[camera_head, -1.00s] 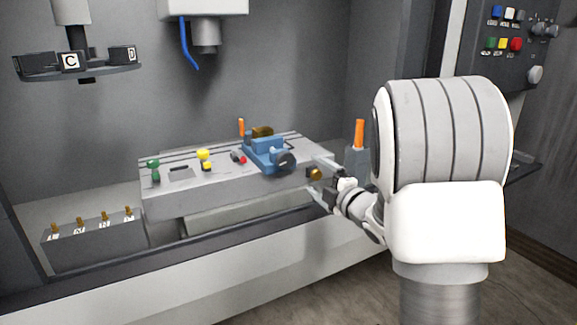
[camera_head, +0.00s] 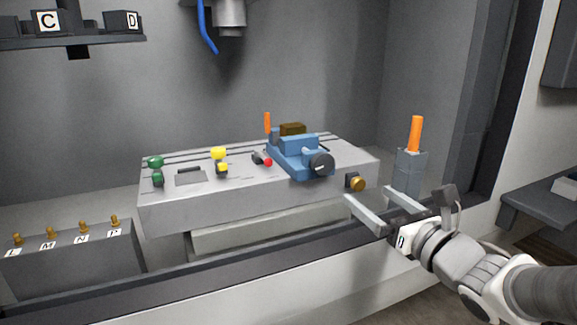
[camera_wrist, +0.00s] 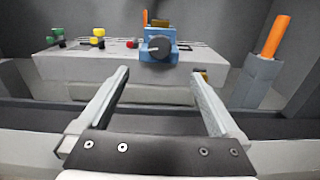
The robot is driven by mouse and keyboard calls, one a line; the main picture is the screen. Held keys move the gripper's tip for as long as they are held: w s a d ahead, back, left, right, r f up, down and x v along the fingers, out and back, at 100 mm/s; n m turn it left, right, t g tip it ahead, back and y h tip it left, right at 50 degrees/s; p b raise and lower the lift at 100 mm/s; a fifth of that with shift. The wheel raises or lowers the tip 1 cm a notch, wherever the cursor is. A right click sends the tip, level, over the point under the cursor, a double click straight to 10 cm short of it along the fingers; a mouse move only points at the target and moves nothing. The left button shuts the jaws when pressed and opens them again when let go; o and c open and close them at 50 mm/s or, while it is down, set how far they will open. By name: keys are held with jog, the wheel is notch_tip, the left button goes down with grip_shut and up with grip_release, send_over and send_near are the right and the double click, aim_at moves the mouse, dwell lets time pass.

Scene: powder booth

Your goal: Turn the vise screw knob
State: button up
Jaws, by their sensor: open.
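The blue vise (camera_head: 292,155) sits on the right part of the grey slotted table, with a brown block (camera_head: 292,129) at its back. Its round black screw knob (camera_head: 321,165) faces the front, with a light mark on its face. In the wrist view the knob (camera_wrist: 159,47) is beyond the fingertips, roughly midway between them and a little higher in the picture. My gripper (camera_head: 367,205) is open and empty, in front of the table and to the right of the knob, apart from it. It also shows in the wrist view (camera_wrist: 160,85).
A brass knob (camera_head: 356,183) sticks out of the table front near my gripper. An orange-handled tool stands in a grey holder (camera_head: 411,172) at right. Green, yellow and red knobs (camera_head: 219,155) are left of the vise. A dark sill (camera_head: 200,262) runs along the front.

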aim_at(325, 164)
jog(key=b+x, duration=0.2)
jog(key=x, duration=1.5)
jog(key=shift+w, duration=0.15)
jog(key=c, duration=1.4)
jog(key=shift+f, duration=0.1)
jog(key=shift+b, duration=0.45)
